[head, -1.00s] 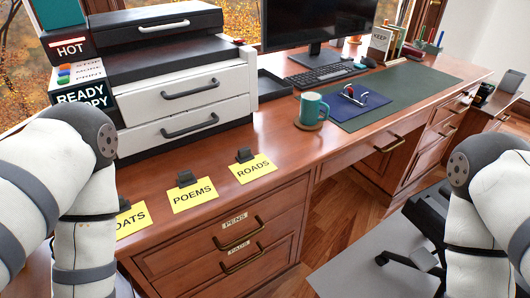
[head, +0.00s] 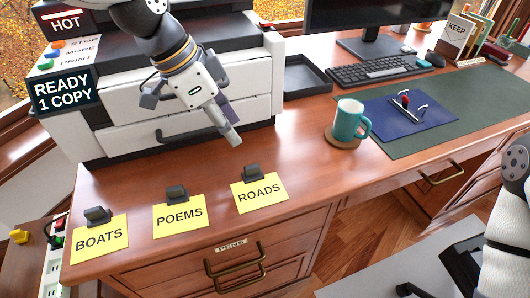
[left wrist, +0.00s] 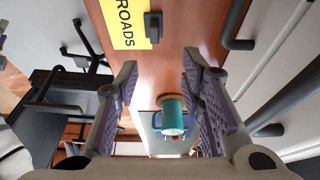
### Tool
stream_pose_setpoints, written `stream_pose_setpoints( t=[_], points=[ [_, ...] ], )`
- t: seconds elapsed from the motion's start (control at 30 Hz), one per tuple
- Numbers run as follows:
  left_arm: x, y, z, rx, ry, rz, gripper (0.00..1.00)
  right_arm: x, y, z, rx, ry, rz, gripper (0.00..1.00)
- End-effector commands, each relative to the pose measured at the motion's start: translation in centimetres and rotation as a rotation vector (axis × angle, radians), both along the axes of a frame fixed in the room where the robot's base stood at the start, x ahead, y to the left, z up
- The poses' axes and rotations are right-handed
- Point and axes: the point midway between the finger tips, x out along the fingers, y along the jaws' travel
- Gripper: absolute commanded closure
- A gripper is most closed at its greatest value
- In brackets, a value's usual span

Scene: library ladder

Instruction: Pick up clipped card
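Three yellow cards lie along the desk's front edge, each with a black clip: the BOATS card (head: 100,240), the POEMS card (head: 180,216) and the ROADS card (head: 260,193). My left gripper (head: 222,122) hangs above the desk in front of the printer, up and left of the ROADS card in the head view. In the left wrist view, the left gripper (left wrist: 160,85) has its purple-padded fingers wide apart with nothing between them. The ROADS card (left wrist: 127,22) and its clip (left wrist: 153,27) show beyond the fingers there. My right gripper is out of view.
The printer (head: 190,148) stands behind the cards. A teal mug (head: 349,120) sits on a coaster right of the ROADS card. A blue folder (head: 395,117) lies on the green mat (head: 470,110). The desk between cards and printer is clear.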

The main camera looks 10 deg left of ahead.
Motion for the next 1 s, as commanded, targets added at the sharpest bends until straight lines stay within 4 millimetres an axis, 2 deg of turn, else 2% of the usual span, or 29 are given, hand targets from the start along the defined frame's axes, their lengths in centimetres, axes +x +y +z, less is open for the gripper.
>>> stream_pose_setpoints(
  t=[0.07,0.23,0.43,0.63,0.73,0.93,0.97,1.0],
  points=[
    [0.1,-0.2,-0.6,0.002,0.003,-0.005,0.64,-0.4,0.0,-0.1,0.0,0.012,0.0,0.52],
    [0.7,-1.4,-4.6,0.002,0.01,-0.004,0.64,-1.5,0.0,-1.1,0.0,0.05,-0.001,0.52],
    [1.3,-2.2,-7.0,0.001,0.005,-0.002,0.64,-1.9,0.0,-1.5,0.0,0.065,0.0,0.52],
    [1.6,-2.9,-10.8,0.001,0.005,-0.002,0.64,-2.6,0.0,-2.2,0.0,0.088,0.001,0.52],
    [1.9,-3.2,-11.5,0.001,0.002,-0.001,0.64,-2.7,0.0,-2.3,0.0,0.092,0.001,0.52],
    [2.0,-3.3,-11.3,0.0,-0.004,-0.001,0.64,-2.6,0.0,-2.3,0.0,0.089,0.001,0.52],
    [2.0,-3.3,-11.3,0.001,-0.004,-0.001,0.69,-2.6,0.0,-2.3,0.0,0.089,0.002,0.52],
    [1.9,-3.3,-11.3,0.001,-0.004,-0.001,0.78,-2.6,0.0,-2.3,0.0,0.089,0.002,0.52]
  ],
)
